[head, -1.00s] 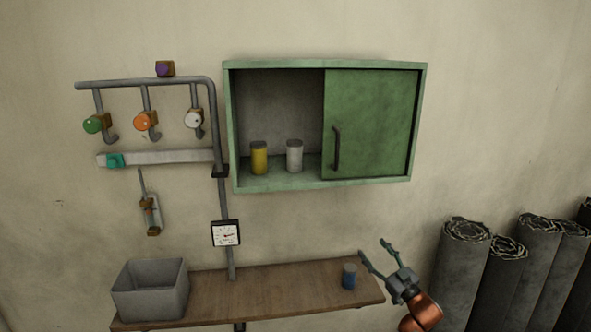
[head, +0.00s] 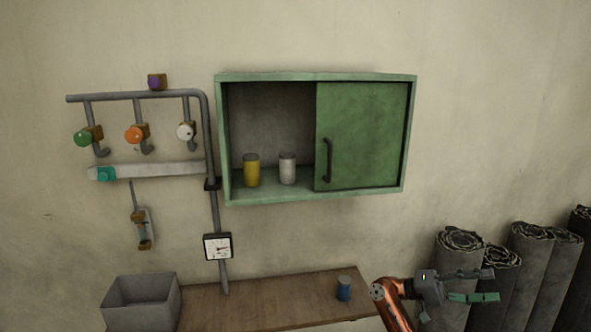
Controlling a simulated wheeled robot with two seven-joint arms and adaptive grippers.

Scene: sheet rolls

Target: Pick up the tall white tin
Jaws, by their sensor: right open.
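The tall white tin (head: 287,169) stands upright on the floor of the green wall cabinet (head: 310,196), in its open left half. A yellow tin (head: 251,171) stands just left of it, apart from it. The cabinet's sliding door (head: 365,135) covers the right half. My right gripper (head: 492,285) is open and empty, low at the right in front of the grey rolls, well below and to the right of the white tin. Its fingers point right. My left gripper is not in view.
A wooden shelf (head: 270,300) below carries a grey bin (head: 140,304) and a small blue tin (head: 344,289). Pipes with coloured knobs and a gauge (head: 217,246) are on the wall left of the cabinet. Grey sheet rolls (head: 458,265) stand at the right. The space before the cabinet is clear.

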